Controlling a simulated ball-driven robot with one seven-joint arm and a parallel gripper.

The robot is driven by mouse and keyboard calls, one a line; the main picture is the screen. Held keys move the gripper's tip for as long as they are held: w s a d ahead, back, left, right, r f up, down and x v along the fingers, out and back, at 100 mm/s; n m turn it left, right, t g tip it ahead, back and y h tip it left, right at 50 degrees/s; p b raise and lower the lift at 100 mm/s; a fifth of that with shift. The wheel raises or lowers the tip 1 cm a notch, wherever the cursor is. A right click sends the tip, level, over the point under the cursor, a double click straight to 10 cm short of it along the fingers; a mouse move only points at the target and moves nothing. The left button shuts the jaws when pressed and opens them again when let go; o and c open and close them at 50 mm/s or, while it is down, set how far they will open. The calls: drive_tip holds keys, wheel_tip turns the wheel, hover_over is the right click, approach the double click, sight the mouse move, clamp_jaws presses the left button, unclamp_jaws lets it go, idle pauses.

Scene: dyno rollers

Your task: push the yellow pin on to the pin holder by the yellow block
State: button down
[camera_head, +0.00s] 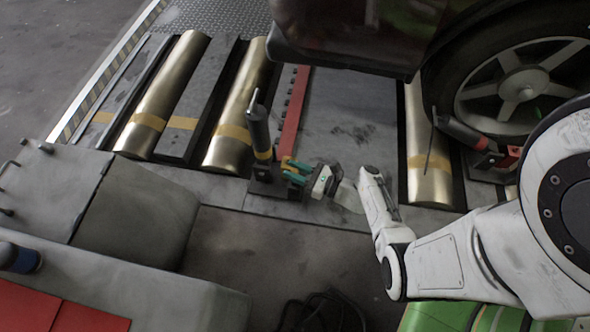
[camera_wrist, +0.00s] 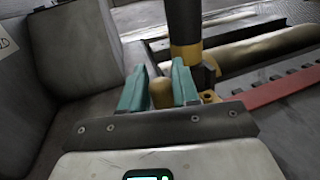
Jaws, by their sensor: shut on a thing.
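My gripper (camera_head: 295,172) has teal fingers and sits at the right side of a dark upright post (camera_head: 258,128) with a yellow band. In the wrist view my gripper (camera_wrist: 160,82) is shut on the yellow pin (camera_wrist: 162,94), a short rounded yellow piece between the fingers. A yellow block (camera_wrist: 209,96) shows just right of the fingers, at the foot of the post (camera_wrist: 184,25). In the head view yellow parts (camera_head: 294,163) show beside the fingertips; pin and block are hard to tell apart there. The pin holder is not clearly distinguishable, and the pin's far end is hidden.
Brass rollers (camera_head: 165,90) with yellow bands lie in the floor behind the post. A red toothed rail (camera_head: 294,112) runs back from it. A car wheel (camera_head: 515,85) stands at the right. A grey padded unit (camera_head: 135,210) fills the left front. Dark cables (camera_head: 322,312) lie on the floor.

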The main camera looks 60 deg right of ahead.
drive_tip(key=shift+f+b, duration=0.5)
drive_tip(key=shift+f, duration=0.1)
idle(0.3)
drive_tip(key=c, duration=0.8)
unclamp_jaws()
drive_tip(key=shift+o, duration=0.2)
drive_tip(key=s+d+p, duration=0.1)
drive_tip(key=s+p, duration=0.1)
drive_tip(key=s, duration=0.8)
drive_tip(key=shift+s, duration=0.4)
